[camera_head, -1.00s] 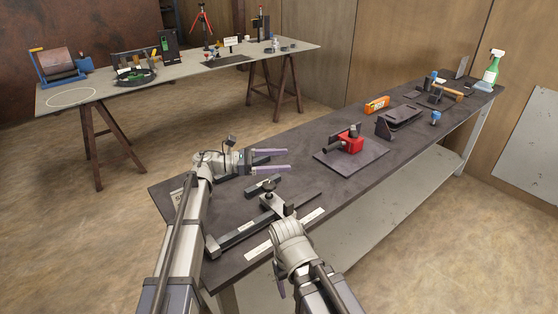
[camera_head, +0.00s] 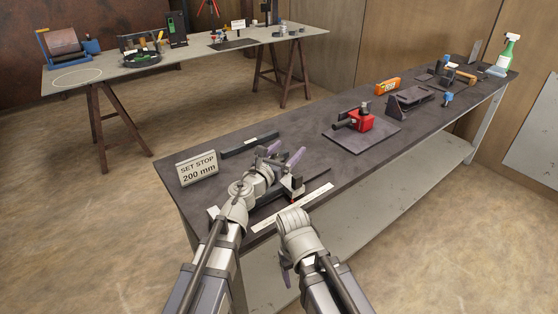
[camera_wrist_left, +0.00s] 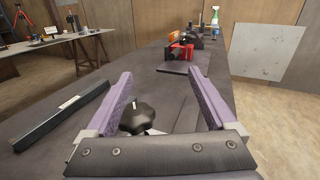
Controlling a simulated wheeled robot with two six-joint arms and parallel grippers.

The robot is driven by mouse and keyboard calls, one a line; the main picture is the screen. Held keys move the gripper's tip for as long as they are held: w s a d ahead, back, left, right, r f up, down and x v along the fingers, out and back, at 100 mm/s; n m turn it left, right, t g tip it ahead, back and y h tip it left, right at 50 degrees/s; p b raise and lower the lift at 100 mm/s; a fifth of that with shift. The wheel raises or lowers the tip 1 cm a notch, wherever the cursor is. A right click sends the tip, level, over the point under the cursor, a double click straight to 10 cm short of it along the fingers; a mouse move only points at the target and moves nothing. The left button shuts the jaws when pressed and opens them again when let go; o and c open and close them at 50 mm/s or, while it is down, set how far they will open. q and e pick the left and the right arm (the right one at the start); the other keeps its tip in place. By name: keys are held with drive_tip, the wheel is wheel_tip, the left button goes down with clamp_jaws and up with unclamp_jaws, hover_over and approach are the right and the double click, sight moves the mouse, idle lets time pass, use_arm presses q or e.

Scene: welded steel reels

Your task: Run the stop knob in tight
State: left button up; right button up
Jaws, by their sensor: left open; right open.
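The black lobed stop knob (camera_wrist_left: 137,117) shows in the left wrist view, low between the two purple fingers of my left gripper (camera_wrist_left: 160,82), nearer the left finger. The fingers are apart and I see no grip on it. In the head view my left gripper (camera_head: 286,151) is open over the stop rail (camera_head: 315,180), and it hides the knob there. Part of the stop block (camera_head: 296,186) shows beside the gripper. My right gripper (camera_head: 285,268) is low at the bench's front edge, away from the stop; its fingers are mostly hidden behind its wrist.
A sign (camera_head: 197,168) reads "SET STOP 200 mm". A dark bar (camera_head: 249,145) lies behind the rail, and a white strip (camera_head: 318,196) lies before it. A red clamp-like device (camera_head: 361,121) stands farther right on the bench. Bare bench top lies between.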

use_arm(q)
drive_tip(key=s+a+f+n+y, duration=0.1)
drive_tip(key=s+a+n+t+y+b, duration=0.1)
drive_tip(key=y, duration=0.1)
drive_tip(key=s+a+f+n+t+y+b, duration=0.1)
drive_tip(key=shift+s+a+f+y, duration=0.25)
drive_tip(key=shift+a+f+y, duration=0.05)
drive_tip(key=shift+a+f, duration=0.4)
drive_tip(key=shift+r, duration=0.1)
use_arm(e)
drive_tip(key=f, duration=0.3)
drive_tip(key=shift+a, duration=0.35)
use_arm(q)
drive_tip(key=x, duration=0.7)
drive_tip(key=shift+w+d, duration=0.1)
drive_tip(key=shift+w, duration=0.3)
use_arm(e)
drive_tip(key=shift+w+d, duration=0.45)
drive_tip(key=shift+w, duration=0.4)
use_arm(q)
drive_tip(key=shift+m, duration=0.3)
drive_tip(key=c, duration=1.4)
